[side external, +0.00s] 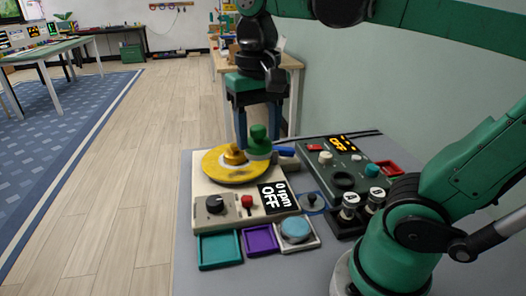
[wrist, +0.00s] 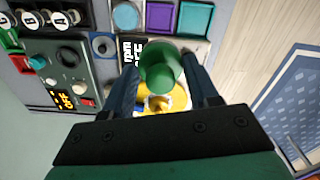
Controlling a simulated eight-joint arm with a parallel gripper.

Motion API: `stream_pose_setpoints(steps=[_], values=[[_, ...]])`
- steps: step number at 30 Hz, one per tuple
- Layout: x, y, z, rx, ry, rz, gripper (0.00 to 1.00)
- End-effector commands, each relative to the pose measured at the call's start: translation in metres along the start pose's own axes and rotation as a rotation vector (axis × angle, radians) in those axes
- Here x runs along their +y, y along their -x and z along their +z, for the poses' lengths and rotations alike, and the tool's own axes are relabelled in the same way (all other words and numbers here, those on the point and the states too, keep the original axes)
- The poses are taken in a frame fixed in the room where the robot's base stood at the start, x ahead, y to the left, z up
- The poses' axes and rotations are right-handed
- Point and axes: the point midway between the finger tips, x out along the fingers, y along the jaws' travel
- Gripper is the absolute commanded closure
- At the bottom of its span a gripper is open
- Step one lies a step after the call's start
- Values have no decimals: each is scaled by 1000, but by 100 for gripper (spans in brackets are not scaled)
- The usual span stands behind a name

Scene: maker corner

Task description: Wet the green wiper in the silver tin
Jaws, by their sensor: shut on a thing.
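The green wiper (side external: 258,138) has a rounded top and a wider, paler lower part. It is between the two blue fingers of my gripper (side external: 257,133), which is shut on it. It is upright at the back right edge of the yellow disc (side external: 212,166); whether it touches the disc I cannot tell. In the wrist view the wiper (wrist: 160,68) shows between the fingertips (wrist: 163,78). A round light-blue surface with a pale rim (side external: 296,229), at the front of the table, looks like the silver tin with liquid; its metal is not clear.
The disc sits on a cream machine (side external: 268,217) reading "0 rpm OFF". Teal (side external: 219,263) and purple (side external: 259,240) trays lie in front.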

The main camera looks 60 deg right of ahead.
Motion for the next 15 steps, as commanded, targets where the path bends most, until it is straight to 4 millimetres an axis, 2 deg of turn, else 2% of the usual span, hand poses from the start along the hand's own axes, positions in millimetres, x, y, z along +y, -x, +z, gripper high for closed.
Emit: stream_pose_setpoints(steps=[2, 3, 7, 11, 15], values=[[0, 0, 0, 0, 0, 0, 98], [0, 0, 0, 0, 0, 0, 50], [0, 0, 0, 0, 0, 0, 87], [3, -5, 0, 0, -2, 0, 89], [22, -33, 0, 1, -8, 0, 89]])
